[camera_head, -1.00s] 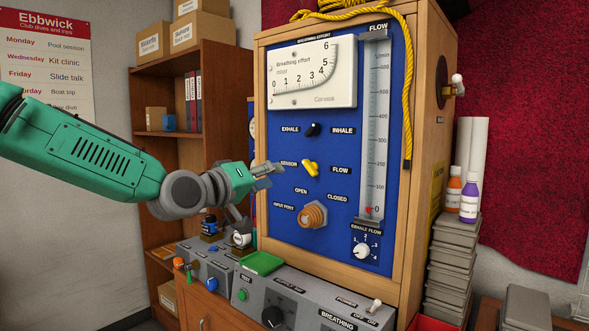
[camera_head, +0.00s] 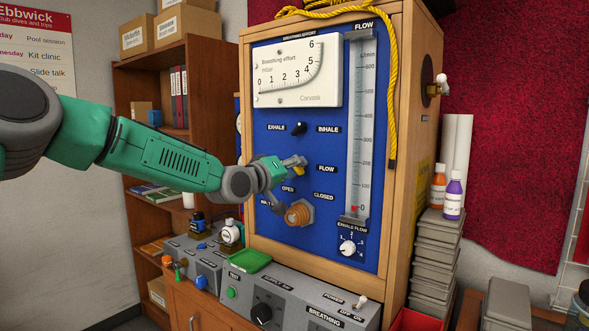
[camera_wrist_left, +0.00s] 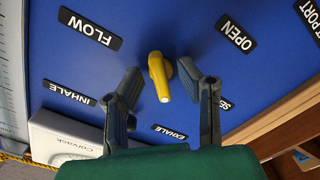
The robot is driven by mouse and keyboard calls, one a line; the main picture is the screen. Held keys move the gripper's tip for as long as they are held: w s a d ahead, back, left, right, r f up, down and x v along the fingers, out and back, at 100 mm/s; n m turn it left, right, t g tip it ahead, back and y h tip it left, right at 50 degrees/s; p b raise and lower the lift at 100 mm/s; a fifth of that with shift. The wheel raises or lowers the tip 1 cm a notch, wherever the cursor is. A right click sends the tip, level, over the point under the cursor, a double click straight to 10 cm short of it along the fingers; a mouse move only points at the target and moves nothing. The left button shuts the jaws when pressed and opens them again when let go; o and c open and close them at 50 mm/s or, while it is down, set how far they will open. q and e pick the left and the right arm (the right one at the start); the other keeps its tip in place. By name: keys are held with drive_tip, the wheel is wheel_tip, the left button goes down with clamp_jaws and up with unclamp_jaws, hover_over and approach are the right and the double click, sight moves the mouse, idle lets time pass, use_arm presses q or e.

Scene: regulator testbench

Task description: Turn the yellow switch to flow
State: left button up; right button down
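The yellow switch (camera_wrist_left: 160,77) is on the blue panel. In the left wrist view it lies between my left gripper's (camera_wrist_left: 166,86) two spread fingers, with blue gaps on both sides. Its pale tip points down in that view, away from the FLOW label (camera_wrist_left: 91,28) and nearer the partly hidden SENSOR label (camera_wrist_left: 225,103). In the head view my left gripper (camera_head: 291,180) is at the panel and covers most of the switch (camera_head: 299,171); the FLOW label (camera_head: 327,168) is to its right. Contact cannot be told. My right gripper is out of view.
The flow tube (camera_head: 361,120) stands to the right. A grey control console (camera_head: 285,295) with a green tray (camera_head: 250,261) juts out below.

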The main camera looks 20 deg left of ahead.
use_arm(q)
drive_tip(key=shift+a, duration=0.1)
clamp_jaws()
drive_tip(key=shift+f+m, duration=0.1)
drive_tip(key=shift+m, duration=0.2)
drive_tip(key=m+b, duration=0.1)
drive_tip(key=m, duration=0.2)
drive_tip(key=shift+m, duration=0.4)
drive_tip(key=m+b, duration=0.1)
drive_tip(key=m, duration=0.3)
drive_tip(key=shift+f+m, duration=0.1)
drive_tip(key=shift+m, duration=0.2)
drive_tip(key=m+b, duration=0.1)
drive_tip(key=m, duration=0.3)
drive_tip(key=shift+m+b, duration=0.85)
drive_tip(key=shift+m, duration=1.55)
